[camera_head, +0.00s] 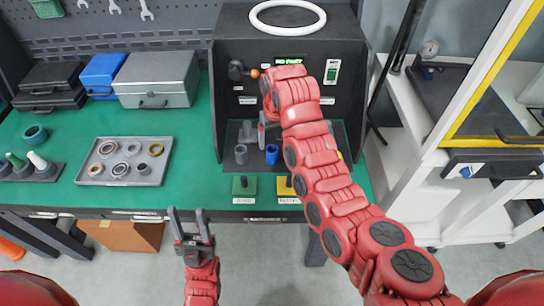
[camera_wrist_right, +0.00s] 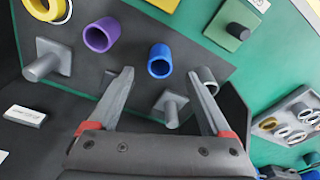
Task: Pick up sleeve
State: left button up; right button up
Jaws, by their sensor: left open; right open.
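Several short sleeves stand at the test station. A blue sleeve (camera_head: 272,155) and a grey sleeve (camera_head: 241,154) show in the head view. In the right wrist view the blue sleeve (camera_wrist_right: 160,66) appears between and just beyond the fingertips of my open, empty right gripper (camera_wrist_right: 161,76). The grey sleeve (camera_wrist_right: 208,82) is partly hidden by the right-hand finger. A purple sleeve (camera_wrist_right: 100,36) and a yellow sleeve (camera_wrist_right: 44,8) are farther left. In the head view my right gripper (camera_head: 264,130) is mostly hidden by its arm. My left gripper (camera_head: 187,216) is open and empty, off the table's front edge.
A grey plate with a post (camera_wrist_right: 171,106) lies near the blue sleeve. The dark station housing (camera_head: 232,35) rises behind. A green block (camera_head: 244,185) and yellow block (camera_head: 284,187) sit in front. A tray of rings (camera_head: 86,178) lies left, with cases (camera_head: 158,78) behind.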

aim_at(272, 152)
jog(key=f, duration=0.1)
jog(key=f+p, duration=0.1)
jog(key=shift+w+f, duration=0.2)
jog(key=shift+f, duration=0.15)
jog(key=shift+w+a+f+p, duration=0.1)
jog(key=shift+f+p, duration=0.25)
jog(key=f, duration=0.1)
jog(key=f+p, duration=0.1)
jog(key=f, duration=0.1)
jog(key=shift+w+a+f, duration=0.2)
jog(key=shift+w+f, duration=0.25)
jog(key=shift+f, duration=0.3)
jog(key=shift+c, duration=0.3)
grip_shut()
